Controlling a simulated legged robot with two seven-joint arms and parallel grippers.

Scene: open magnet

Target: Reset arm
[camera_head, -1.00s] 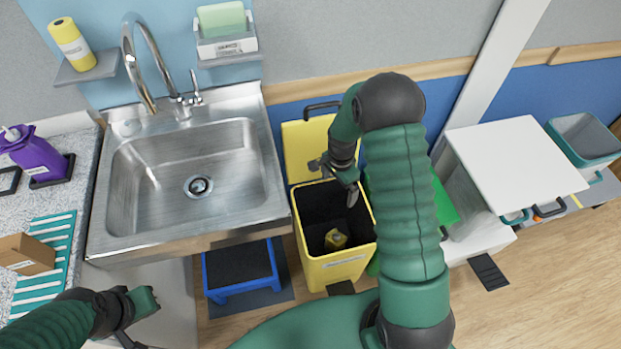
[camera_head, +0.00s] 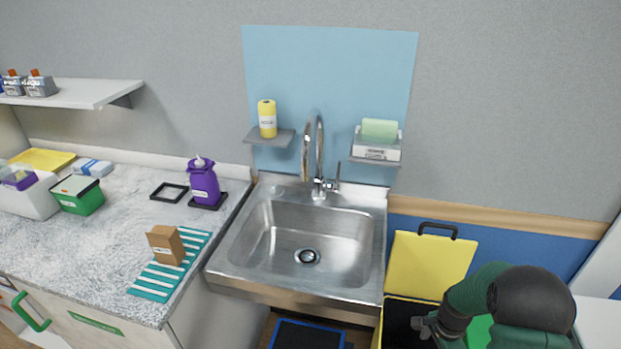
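My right arm comes in at the lower right, with its green and black links in front of the yellow bin (camera_head: 432,265). The dark wrist of my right gripper (camera_head: 424,328) shows at the bottom edge, over the bin's dark opening. Its fingers are too small and cut off to read. My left arm and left gripper are not in this view.
A steel sink (camera_head: 305,245) with a tall faucet (camera_head: 318,165) stands in the middle. On the left counter are a purple bottle (camera_head: 203,182), a cardboard box (camera_head: 166,244) on a teal striped mat (camera_head: 150,284), and a green box (camera_head: 78,195). A blue-rimmed step (camera_head: 305,335) is below the sink.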

